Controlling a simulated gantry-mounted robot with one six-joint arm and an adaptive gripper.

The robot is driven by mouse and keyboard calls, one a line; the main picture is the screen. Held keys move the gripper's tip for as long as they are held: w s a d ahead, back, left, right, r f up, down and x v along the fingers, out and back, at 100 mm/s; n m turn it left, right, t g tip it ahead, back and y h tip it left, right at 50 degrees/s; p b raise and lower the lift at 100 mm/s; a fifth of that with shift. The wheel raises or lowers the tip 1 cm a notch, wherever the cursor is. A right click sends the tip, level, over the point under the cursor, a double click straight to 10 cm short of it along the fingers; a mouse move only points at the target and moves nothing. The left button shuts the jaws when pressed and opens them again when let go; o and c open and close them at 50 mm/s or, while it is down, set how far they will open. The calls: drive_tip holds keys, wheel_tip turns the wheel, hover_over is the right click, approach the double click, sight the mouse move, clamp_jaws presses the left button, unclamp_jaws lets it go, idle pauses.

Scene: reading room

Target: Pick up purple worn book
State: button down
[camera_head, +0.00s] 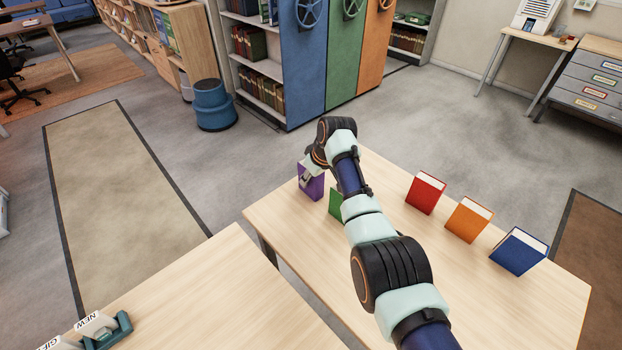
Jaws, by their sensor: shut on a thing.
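The purple book (312,185) stands upright near the far left corner of the light wooden table (400,300). My gripper (306,177) is at its upper left side and shut on it. My wrist and arm hide part of the fingers, so the exact contact is hard to see. I cannot tell whether the book touches the table or is slightly above it.
A green book (336,203) stands just right of the purple one, partly behind my arm. A red book (425,193), an orange book (468,220) and a blue book (519,251) stand spaced along the table. A second table (220,295) at lower left is mostly clear.

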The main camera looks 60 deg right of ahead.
wheel_tip(320, 180, up, 20)
drive_tip(key=p, duration=0.6)
drive_tip(key=shift+p, duration=0.4)
